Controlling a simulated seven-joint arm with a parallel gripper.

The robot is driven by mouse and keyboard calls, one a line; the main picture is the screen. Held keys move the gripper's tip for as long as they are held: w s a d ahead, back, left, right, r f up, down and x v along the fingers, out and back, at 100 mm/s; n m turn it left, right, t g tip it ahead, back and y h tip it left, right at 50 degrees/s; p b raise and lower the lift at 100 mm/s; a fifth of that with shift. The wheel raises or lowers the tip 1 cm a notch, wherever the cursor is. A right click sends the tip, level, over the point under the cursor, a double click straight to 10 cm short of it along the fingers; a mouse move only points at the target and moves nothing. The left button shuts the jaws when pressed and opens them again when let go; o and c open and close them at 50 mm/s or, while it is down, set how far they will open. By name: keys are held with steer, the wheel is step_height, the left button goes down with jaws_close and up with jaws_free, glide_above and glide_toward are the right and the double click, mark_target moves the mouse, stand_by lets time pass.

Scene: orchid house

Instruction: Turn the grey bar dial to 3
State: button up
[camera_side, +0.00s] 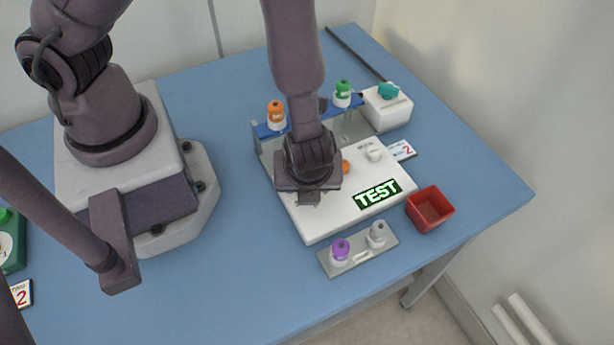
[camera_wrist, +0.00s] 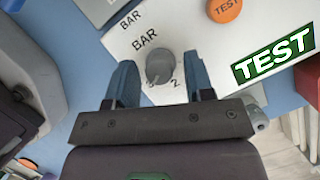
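The grey bar dial (camera_wrist: 160,66) sits on the white panel (camera_wrist: 205,35) beside printed "BAR" labels, with a "2" printed near it. Which number it points at is not clear. My gripper (camera_wrist: 162,80) is open, with one blue-grey finger on each side of the dial and gaps visible between. Whether the fingertips are level with the dial or above it is hard to tell. In the side view my gripper (camera_side: 309,200) hangs pointing down over the left part of the white panel (camera_side: 335,215) and hides the dial there.
The panel has a green "TEST" display (camera_side: 378,193), an orange button (camera_wrist: 225,9) and a pale knob (camera_side: 374,153). A rack with orange-capped (camera_side: 276,113) and green-capped (camera_side: 343,92) bottles stands behind. A red bin (camera_side: 429,208) and a bottle tray (camera_side: 357,257) stand nearby.

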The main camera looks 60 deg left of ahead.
steer(key=shift+r, duration=0.1)
steer(key=v, duration=1.2)
steer(key=shift+d+r, duration=0.15)
steer(key=shift+r, duration=0.2)
steer(key=shift+s, duration=0.1)
steer(key=w+a+g+h, duration=0.2)
steer(key=w+a+h, duration=0.1)
steer(key=a, duration=0.4)
steer(key=f+m, duration=0.1)
steer(key=f, duration=0.3)
steer(key=d+f+m, duration=0.1)
steer(key=f+m, duration=0.1)
steer(key=f, duration=0.2)
steer(key=s+d+f+m+h, duration=0.1)
steer(key=f+m, duration=0.1)
steer(key=f, duration=0.2)
steer(key=shift+d, duration=0.1)
